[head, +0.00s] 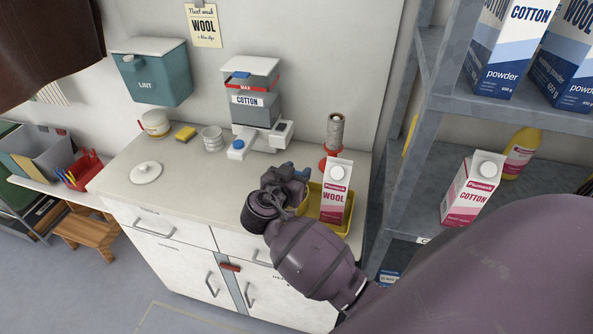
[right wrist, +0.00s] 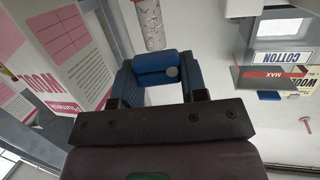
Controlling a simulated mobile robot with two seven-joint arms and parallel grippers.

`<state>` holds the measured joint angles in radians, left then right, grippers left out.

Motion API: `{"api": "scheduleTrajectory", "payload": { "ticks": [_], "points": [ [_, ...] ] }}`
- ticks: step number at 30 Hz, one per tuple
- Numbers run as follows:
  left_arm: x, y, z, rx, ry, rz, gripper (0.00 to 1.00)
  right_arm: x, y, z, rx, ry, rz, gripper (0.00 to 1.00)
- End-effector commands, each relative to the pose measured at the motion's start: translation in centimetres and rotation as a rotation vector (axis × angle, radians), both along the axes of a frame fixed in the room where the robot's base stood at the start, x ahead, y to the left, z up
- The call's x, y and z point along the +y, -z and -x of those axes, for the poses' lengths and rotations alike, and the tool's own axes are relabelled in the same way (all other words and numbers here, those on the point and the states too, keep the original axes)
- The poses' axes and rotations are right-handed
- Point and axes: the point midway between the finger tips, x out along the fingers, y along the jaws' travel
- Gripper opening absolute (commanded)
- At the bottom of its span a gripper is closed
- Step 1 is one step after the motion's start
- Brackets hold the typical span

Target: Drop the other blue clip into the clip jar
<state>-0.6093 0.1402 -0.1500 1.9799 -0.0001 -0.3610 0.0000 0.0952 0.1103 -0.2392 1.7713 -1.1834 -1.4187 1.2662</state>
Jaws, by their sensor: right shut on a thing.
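My right gripper (head: 298,174) is above the front right part of the counter, beside the yellow tray. It is shut on a blue clip (right wrist: 155,64), which lies across between the fingertips in the right wrist view. In the head view the clip is hard to make out against the gripper. A small open round jar (head: 155,125) with a yellowish band stands at the back left of the counter, well to the left of the gripper. It may be the clip jar; its label is not readable. A round white lid (head: 146,172) lies in front of it. My left gripper is not in view.
The middle counter (head: 195,183) is clear. A grey shelf (head: 440,90) stands right.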

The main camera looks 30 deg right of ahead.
Motion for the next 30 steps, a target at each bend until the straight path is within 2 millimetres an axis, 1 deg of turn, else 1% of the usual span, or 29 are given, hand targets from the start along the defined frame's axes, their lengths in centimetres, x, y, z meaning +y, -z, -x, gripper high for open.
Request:
{"api": "scheduleTrajectory", "payload": {
  "ticks": [4, 5, 9, 10, 11, 18, 22, 26, 30],
  "points": [
    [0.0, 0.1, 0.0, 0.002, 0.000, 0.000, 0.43, 0.0, 0.0, 0.0, 0.000, 0.000, 0.000, 0.18],
    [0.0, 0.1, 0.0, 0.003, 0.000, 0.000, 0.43, 0.0, 0.0, 0.0, 0.000, 0.000, 0.000, 0.41],
    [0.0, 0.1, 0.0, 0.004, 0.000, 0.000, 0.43, 0.0, 0.0, 0.0, 0.000, 0.000, 0.000, 0.63],
    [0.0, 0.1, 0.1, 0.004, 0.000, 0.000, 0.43, 0.0, 0.0, 0.0, 0.000, 0.000, 0.000, 0.67],
    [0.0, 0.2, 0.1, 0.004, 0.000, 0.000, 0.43, 0.0, 0.0, 0.0, 0.000, 0.000, 0.000, 0.69],
    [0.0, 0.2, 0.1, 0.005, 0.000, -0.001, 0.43, 0.0, 0.0, 0.0, 0.000, 0.000, 0.000, 0.69],
    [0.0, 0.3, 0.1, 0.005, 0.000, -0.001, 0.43, 0.5, -0.1, 0.3, 0.000, -0.001, 0.000, 0.69],
    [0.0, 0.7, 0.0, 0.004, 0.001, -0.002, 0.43, 2.0, -0.3, 1.1, 0.000, -0.002, -0.002, 0.69],
    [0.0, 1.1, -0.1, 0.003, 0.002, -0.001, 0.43, 4.2, -0.8, 2.3, -0.001, -0.002, -0.004, 0.69]
  ]
}}
